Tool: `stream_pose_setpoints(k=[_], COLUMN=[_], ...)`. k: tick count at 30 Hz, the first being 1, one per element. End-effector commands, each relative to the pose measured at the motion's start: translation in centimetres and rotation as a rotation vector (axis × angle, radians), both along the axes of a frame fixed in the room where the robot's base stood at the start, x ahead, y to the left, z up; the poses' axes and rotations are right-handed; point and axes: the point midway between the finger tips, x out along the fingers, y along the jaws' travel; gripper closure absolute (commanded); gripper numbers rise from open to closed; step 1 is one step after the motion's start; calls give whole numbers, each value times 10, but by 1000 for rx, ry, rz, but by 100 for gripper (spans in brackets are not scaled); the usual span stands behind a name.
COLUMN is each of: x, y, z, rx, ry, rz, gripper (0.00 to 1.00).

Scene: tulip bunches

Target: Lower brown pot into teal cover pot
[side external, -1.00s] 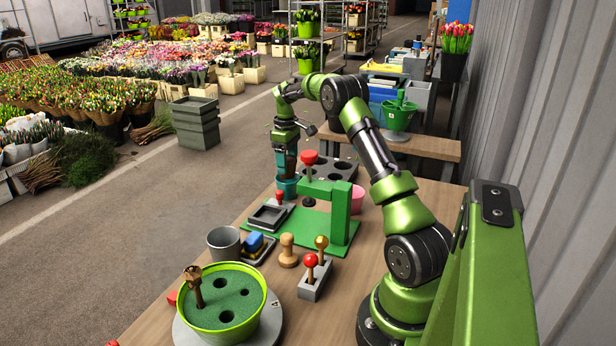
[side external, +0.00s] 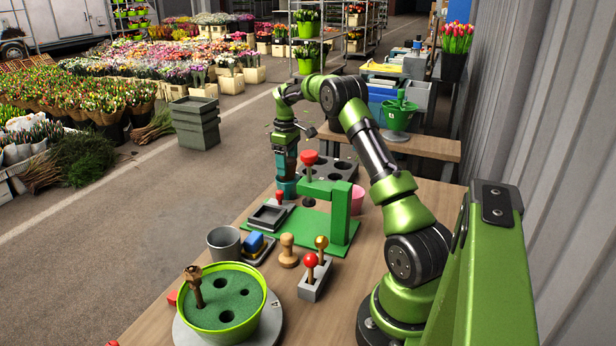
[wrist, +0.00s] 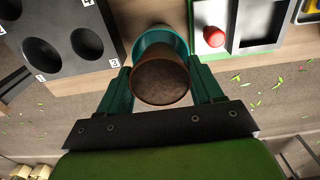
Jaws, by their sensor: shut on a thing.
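My gripper (wrist: 160,76) is shut on the brown pot (wrist: 160,84), with one teal finger on each side of it. The brown pot is over the mouth of the teal cover pot (wrist: 159,35), whose rim and inner wall show past its far side in the wrist view. In the side view my gripper (side external: 286,162) points down above the teal cover pot (side external: 287,189). Only a little of the brown pot shows there between the fingers and the cover pot. I cannot tell how deep it sits inside.
A grey tray with round holes (side external: 338,168) stands behind, and a green stand (side external: 323,190) with a red knob is close on the right. A grey tray (side external: 270,216) lies in front. A lime bowl (side external: 222,303) and a grey cup (side external: 223,242) stand nearer the camera.

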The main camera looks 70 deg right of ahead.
Motion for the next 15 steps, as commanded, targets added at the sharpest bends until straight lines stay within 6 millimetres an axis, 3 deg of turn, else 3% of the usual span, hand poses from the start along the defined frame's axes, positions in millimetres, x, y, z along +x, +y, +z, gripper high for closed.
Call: stream_pose_setpoints(k=[15], x=[0], y=[0], z=[-13], rx=[0], ry=[-1], rz=[-1], gripper=[67])
